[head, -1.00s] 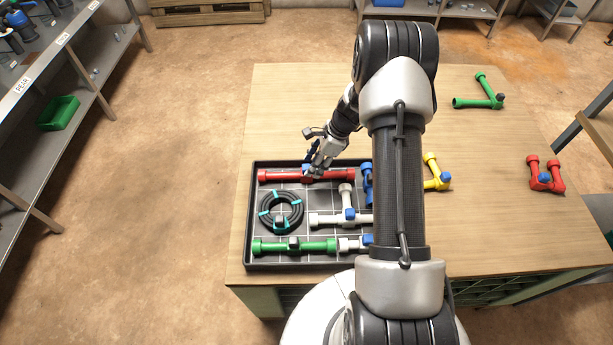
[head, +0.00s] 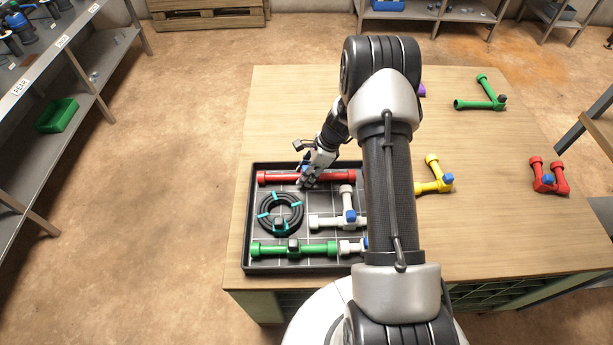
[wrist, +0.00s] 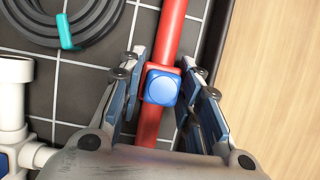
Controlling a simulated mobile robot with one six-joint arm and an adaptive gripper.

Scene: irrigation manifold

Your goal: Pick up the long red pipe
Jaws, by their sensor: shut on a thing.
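The long red pipe (head: 335,177) lies along the far side of the black tray (head: 248,225), with a blue-capped fitting at its middle. It also shows in the wrist view (wrist: 170,35), running up and down the picture. My gripper (wrist: 162,75) has one finger on each side of the pipe at the blue cap and is shut on it. In the head view my gripper (head: 306,183) is down at the pipe's middle and hides part of it. The pipe still appears to rest in the tray.
The tray also holds a black hose coil (head: 281,213), a white tee pipe (head: 348,200) and a green pipe (head: 265,249). Yellow (head: 433,175), red (head: 548,176) and green (head: 481,104) fittings lie on the table to the right. My arm hides the tray's right part.

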